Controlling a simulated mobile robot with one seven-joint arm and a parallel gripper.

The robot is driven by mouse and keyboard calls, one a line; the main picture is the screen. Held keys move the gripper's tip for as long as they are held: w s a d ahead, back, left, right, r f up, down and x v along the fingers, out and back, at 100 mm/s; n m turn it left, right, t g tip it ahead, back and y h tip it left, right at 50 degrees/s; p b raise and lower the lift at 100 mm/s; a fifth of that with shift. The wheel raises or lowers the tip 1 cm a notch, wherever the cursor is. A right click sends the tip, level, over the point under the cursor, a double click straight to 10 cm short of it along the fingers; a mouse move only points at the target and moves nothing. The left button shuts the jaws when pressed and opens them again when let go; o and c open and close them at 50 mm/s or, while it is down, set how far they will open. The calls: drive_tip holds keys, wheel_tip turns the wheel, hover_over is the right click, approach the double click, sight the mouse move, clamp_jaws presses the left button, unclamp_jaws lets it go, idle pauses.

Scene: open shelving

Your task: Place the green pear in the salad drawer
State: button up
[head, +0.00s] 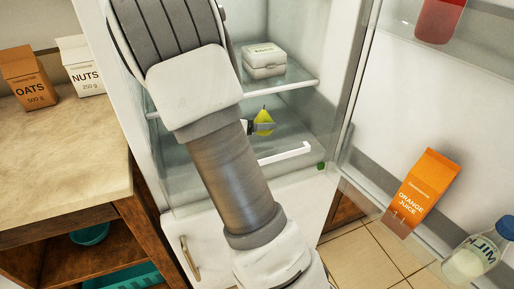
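The green pear (264,117), yellow-green with a dark stem, is upright inside the open fridge, below the glass shelf. My gripper (261,127) is at the pear, with a grey finger across its lower front; it appears shut on the pear. The other finger is hidden. The salad drawer is the clear bin low in the fridge, with a white front handle bar (285,153). The pear shows above and behind this bar. My arm hides the drawer's left part, and I cannot tell how far the drawer is pulled out.
A white box (263,60) stands on the glass shelf (290,84) above. The open fridge door at right holds an orange juice carton (424,190) and a milk bottle (472,258). A small green item (320,166) sits by the drawer's right. Oats (32,78) and nuts (80,65) stand on the left counter.

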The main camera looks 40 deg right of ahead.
drive_tip(key=f, duration=0.2)
drive_tip(key=d+f+b, duration=0.1)
drive_tip(key=f, duration=0.1)
drive_tip(key=shift+d+f, duration=0.1)
drive_tip(key=shift+f, duration=0.05)
drive_tip(key=shift+f+b, duration=0.85)
drive_tip(key=shift+f, duration=0.9)
drive_tip(key=shift+f, duration=0.2)
drive_tip(key=o, duration=1.4)
drive_tip(key=shift+r, duration=0.2)
